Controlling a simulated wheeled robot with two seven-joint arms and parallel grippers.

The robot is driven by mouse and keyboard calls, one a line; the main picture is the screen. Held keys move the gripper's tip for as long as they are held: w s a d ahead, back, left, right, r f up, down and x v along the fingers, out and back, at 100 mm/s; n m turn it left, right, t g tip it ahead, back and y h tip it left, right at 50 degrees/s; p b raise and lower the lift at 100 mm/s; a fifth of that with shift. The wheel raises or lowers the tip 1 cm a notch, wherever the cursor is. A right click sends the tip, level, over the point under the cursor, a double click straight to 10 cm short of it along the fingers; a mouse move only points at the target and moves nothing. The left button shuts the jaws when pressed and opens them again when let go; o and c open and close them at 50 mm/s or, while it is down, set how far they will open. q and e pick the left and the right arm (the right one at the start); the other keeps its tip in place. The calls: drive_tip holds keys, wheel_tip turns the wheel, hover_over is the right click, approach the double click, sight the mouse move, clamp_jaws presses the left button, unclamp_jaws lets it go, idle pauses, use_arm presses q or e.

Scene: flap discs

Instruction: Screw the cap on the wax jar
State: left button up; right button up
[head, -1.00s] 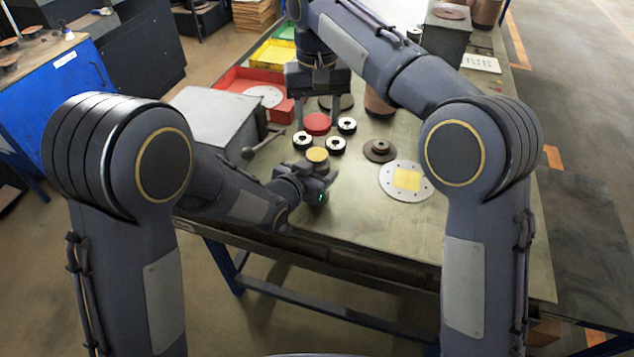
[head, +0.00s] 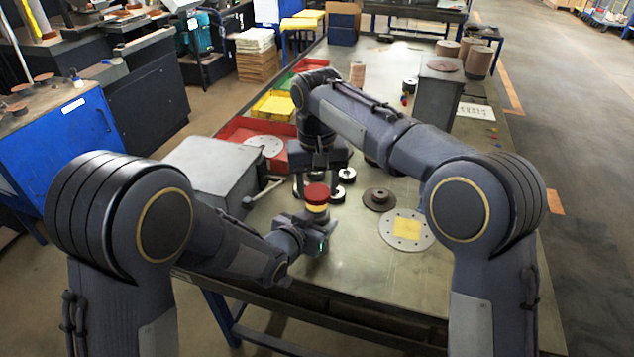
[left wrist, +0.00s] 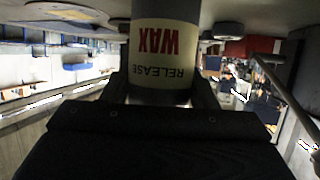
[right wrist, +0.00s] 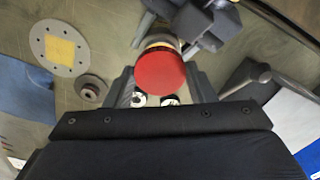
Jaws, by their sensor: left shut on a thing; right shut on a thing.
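The wax jar (left wrist: 166,50) has a cream label reading RELEASE WAX, upside down in the left wrist view. My left gripper (head: 312,226) is shut on the jar's body and holds it near the front of the bench. The jar's yellow top (head: 317,208) shows just under the red cap (head: 316,191). My right gripper (head: 321,180) comes from above and is shut on the cap, which also shows between its fingers in the right wrist view (right wrist: 160,73). The cap is over the jar's mouth; I cannot tell whether they touch.
Several black-and-white rings (head: 346,175) lie just behind the jar. A brown flanged disc (head: 379,199) and a perforated plate with a yellow square (head: 407,228) lie to the right. A grey box (head: 215,165) with a lever and a red tray (head: 240,130) stand left.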

sight(316, 192)
idle(0.3)
drive_tip(key=shift+f, duration=0.9)
drive_tip(key=shift+f, duration=0.55)
drive_tip(key=m, duration=0.3)
drive_tip(key=shift+m, duration=0.4)
drive_tip(key=m, duration=0.5)
drive_tip(key=shift+a+m, duration=0.1)
drive_tip(key=shift+m, duration=0.2)
drive_tip(key=m, duration=0.7)
drive_tip(key=o, duration=0.9)
